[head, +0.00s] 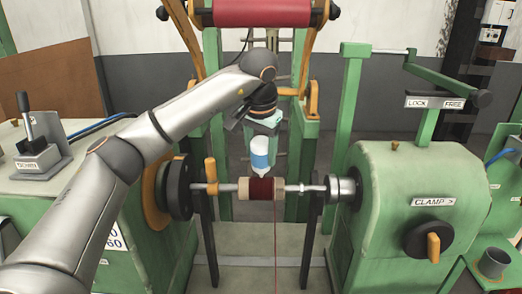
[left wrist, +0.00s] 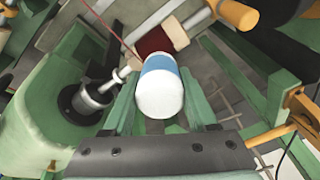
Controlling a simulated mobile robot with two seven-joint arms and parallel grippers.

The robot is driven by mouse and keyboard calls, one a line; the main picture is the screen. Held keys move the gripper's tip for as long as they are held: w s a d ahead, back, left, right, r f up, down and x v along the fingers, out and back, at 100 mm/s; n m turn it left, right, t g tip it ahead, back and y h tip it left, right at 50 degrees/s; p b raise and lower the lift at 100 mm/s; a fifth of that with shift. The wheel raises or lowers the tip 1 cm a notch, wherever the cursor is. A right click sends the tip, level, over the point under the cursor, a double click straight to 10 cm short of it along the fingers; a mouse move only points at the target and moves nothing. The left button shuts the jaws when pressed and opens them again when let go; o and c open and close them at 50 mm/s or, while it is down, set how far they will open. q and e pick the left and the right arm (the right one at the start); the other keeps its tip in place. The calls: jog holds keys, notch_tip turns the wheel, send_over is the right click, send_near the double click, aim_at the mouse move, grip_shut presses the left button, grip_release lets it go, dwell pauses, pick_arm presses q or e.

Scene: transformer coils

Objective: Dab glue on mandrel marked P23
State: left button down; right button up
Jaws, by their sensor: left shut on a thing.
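My left gripper (head: 261,132) is shut on a glue bottle (head: 260,158), white with a blue band, its narrow end down. In the left wrist view the bottle (left wrist: 160,88) is between the green fingers, its white base toward the camera; its tip is hidden. Below it a pale mandrel (head: 244,188) wound with dark red wire (head: 261,189) is held on a shaft between two green machine heads. The bottle's tip is close above the winding; I cannot tell whether it touches. The mandrel also shows in the left wrist view (left wrist: 171,29). No P23 mark is readable. My right gripper is not in view.
A red wire spool (head: 262,12) hangs on a stand behind. The right machine head (head: 415,185) carries a CLAMP knob (head: 432,245) and a LOCK/FREE lever (head: 440,85). An orange handle (head: 210,170) stands left of the mandrel. A thin red wire runs down from the winding.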

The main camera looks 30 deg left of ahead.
aim_at(261, 137)
pick_arm(q)
jog(key=shift+f, duration=0.15)
jog(key=shift+r, duration=2.55)
jog(key=shift+f, duration=0.1)
